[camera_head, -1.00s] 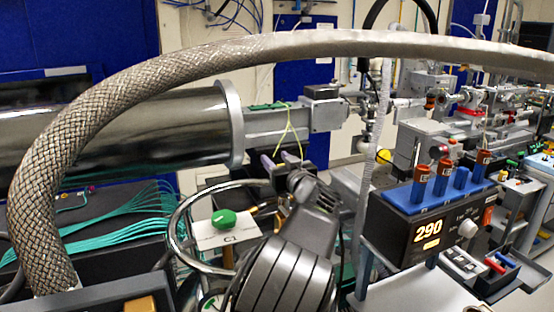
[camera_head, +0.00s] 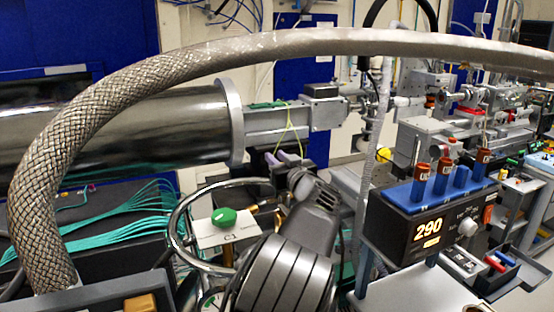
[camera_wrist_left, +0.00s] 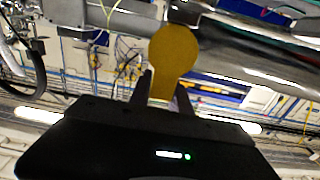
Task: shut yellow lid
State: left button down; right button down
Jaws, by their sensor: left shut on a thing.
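My left gripper (camera_head: 283,158) is in the middle of the head view, in front of the grey flanged beam pipe. In the left wrist view my left gripper (camera_wrist_left: 163,88) is shut on a flat, round yellow lid (camera_wrist_left: 173,52) with a narrow tab between the fingers. The lid's disc stands out beyond the fingertips. I cannot make out the lid clearly in the head view, and its hinge or opening does not show. My right gripper is not in view.
A thick braided hose (camera_head: 110,105) arches across the front. A green knob (camera_head: 224,217) on a pale plate sits left of my arm, beside a curved metal ring. A black controller (camera_head: 425,228) reading 290, with several red-capped vials, stands at right.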

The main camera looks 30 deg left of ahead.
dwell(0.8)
pick_arm(q)
jog(key=b, duration=0.1)
jog(key=d+y+b, duration=0.1)
jog(key=b, duration=0.1)
jog(key=shift+s+r+t, duration=0.1)
jog(key=shift+s+t, duration=0.15)
jog(key=shift+t, duration=0.15)
jog(key=c, duration=1.2)
grip_release()
jog(key=shift+a, duration=0.1)
jog(key=shift+r, duration=0.1)
notch_tip(320, 180, up, 10)
